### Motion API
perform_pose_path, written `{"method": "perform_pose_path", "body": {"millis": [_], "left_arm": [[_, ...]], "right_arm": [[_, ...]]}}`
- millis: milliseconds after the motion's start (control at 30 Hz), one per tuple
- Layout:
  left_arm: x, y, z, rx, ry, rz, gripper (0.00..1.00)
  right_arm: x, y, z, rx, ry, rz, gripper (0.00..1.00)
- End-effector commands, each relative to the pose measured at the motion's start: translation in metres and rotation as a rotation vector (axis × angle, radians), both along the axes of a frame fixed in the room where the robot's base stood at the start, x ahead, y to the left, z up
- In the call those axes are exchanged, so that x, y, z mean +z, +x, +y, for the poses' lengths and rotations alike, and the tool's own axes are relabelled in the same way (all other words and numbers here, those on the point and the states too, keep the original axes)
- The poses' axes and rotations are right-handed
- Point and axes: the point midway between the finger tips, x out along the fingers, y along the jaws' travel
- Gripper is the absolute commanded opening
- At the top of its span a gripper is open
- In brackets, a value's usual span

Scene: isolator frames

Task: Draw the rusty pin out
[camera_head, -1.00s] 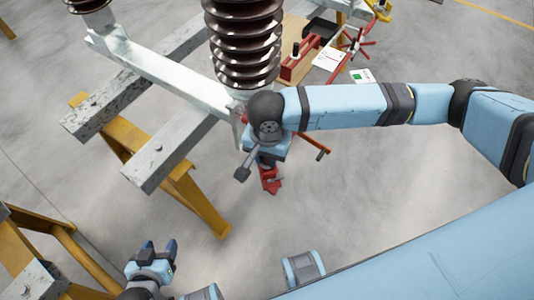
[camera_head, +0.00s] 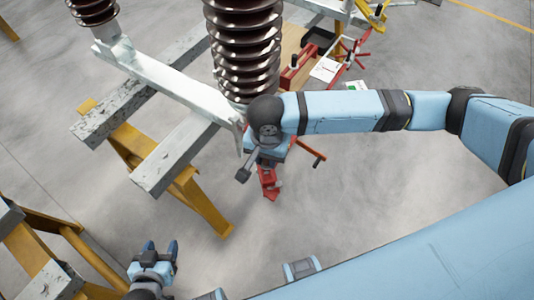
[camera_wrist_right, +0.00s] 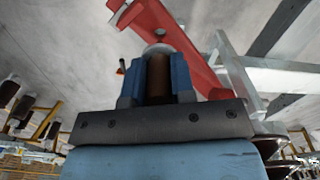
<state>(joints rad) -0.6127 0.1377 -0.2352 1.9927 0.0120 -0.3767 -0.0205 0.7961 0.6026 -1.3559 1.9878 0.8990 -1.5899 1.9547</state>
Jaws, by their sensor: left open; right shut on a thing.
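The rusty pin (camera_wrist_right: 158,84) is a short brown cylinder in the right wrist view. It stands between the two blue fingers of my right gripper (camera_wrist_right: 157,65), which is shut on it. A pale round end shows at the pin's far end, against a red bar with a hole (camera_wrist_right: 170,32). In the head view my right wrist hides the pin and fingers; a red part (camera_head: 267,182) shows just below the wrist. I cannot tell how far the pin sits in its hole. My left gripper (camera_head: 161,248) is open and empty over the floor at lower left.
A ribbed brown insulator (camera_head: 243,50) stands on a pale metal frame (camera_head: 165,80), right behind my right wrist. Grey beams (camera_head: 175,155) on yellow trestles (camera_head: 200,205) lie to the left. A red tool tray (camera_head: 300,70) is behind. The floor at lower middle is clear.

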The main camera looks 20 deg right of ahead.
Motion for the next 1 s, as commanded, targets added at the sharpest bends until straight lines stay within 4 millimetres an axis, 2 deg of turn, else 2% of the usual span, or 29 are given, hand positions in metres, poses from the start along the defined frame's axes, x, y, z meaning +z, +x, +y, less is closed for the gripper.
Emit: {"method": "perform_pose_path", "body": {"millis": [600, 1000], "left_arm": [[0.033, 0.0, 0.0, -0.001, -0.001, -0.001, 0.55], [0.029, -0.001, 0.002, -0.001, 0.002, 0.002, 0.55]], "right_arm": [[0.022, 0.0, 0.0, 0.001, 0.0, 0.0, 0.0], [0.021, 0.0, 0.0, 0.001, 0.001, -0.001, 0.0]]}}
